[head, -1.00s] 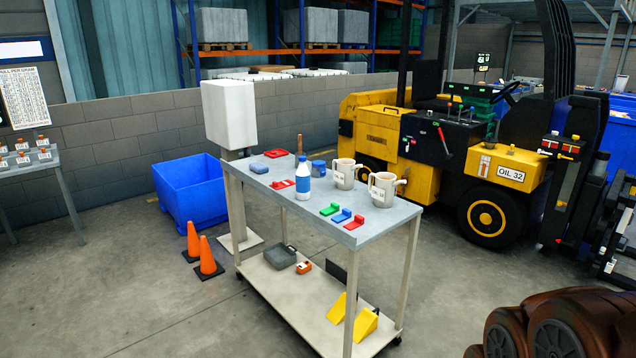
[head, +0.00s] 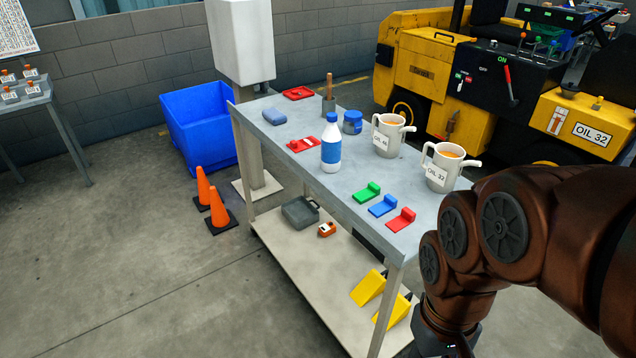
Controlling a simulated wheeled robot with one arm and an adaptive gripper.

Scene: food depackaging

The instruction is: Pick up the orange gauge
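The orange gauge (head: 326,229) is a small orange box with a pale face. It lies on the lower shelf (head: 290,262) of the grey cart, just right of a dark grey case (head: 300,211). My brown arm comes in from the right, in front of the cart's right end. Its far end (head: 446,335) points down at the bottom edge of the view, right of the gauge and apart from it. The fingertips are out of view.
The cart's top (head: 325,190) holds a bottle (head: 331,145), two oil jugs (head: 440,168) and several small coloured pieces. Yellow wedges (head: 368,288) lie on the lower shelf. Orange cones (head: 219,210) and a blue bin (head: 197,125) stand left. The floor in front is clear.

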